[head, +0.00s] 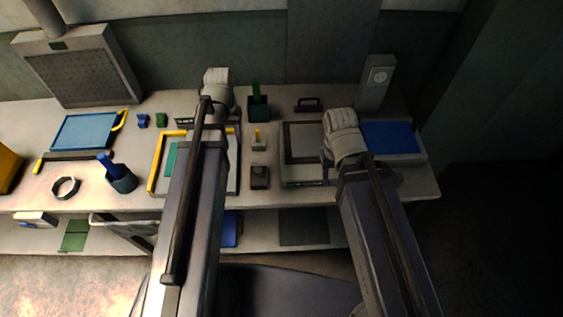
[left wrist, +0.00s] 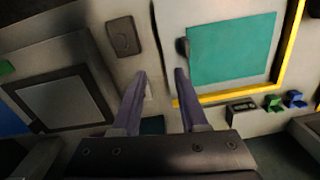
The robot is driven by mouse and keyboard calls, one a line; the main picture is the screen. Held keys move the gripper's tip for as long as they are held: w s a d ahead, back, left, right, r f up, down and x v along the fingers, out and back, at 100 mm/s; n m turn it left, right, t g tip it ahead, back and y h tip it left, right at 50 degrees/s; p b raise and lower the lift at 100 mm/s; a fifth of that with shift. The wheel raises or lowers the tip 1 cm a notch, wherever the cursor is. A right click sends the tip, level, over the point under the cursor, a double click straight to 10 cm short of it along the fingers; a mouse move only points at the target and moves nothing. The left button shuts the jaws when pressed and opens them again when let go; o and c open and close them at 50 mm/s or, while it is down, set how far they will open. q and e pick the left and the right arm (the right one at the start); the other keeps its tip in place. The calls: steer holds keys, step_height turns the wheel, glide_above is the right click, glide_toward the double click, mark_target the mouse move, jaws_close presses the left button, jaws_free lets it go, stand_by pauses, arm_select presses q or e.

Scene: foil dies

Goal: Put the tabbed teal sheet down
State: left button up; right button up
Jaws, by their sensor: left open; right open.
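The teal sheet (left wrist: 230,48) lies flat on a pale board (left wrist: 205,18) with a yellow L-shaped edge (left wrist: 285,70). A dark tab (left wrist: 183,47) is at the sheet's left edge in the left wrist view. In the head view only a strip of the sheet (head: 171,160) shows; my left arm covers the rest. My left gripper (left wrist: 160,78) is open and empty, its fingers apart from the sheet and left of it in the left wrist view. My right gripper (head: 328,168) is open beside the grey framed plate (head: 304,142); its fingertips are hard to make out.
A small dark block (head: 260,177) and a cup with a green piece (head: 258,107) stand between my arms. A blue pad (head: 390,137) is at right. A blue tray (head: 84,131), black ring (head: 65,187) and cup with blue handle (head: 122,180) are at left. A shelf runs below.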

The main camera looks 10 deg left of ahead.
arm_select(q)
steer(key=s+d+m, duration=0.2)
steer(key=s+d, duration=0.2)
steer(key=d, duration=0.6)
steer(key=s+d+m+y, duration=0.1)
steer(key=s+d+m, duration=0.2)
steer(key=d, duration=0.7)
steer(key=shift+s+d, duration=0.2)
steer(key=shift+s, duration=0.45)
